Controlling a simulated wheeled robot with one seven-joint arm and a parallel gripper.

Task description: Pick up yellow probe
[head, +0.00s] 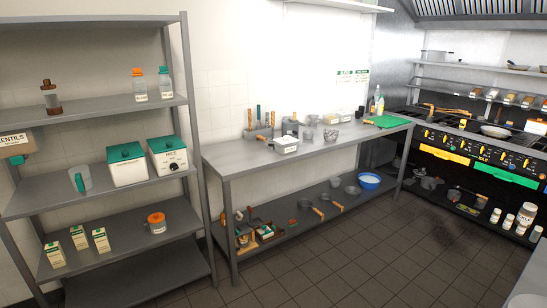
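I cannot make out a yellow probe for certain in the head view. A cluster of small brown, orange and white items (262,232) lies on the lower shelf of the steel table (225,169), near its left leg, too small to tell apart. Several upright handles, some orange-yellow, stand in a holder (262,131) at the back of the tabletop. My gripper is not in view.
A steel shelf rack (130,197) with bottles, cartons and white bins (128,172) stands at the left. A black range (460,150) with a yellow handle and a green handle stands at the right. The tiled floor (350,255) in the middle is clear.

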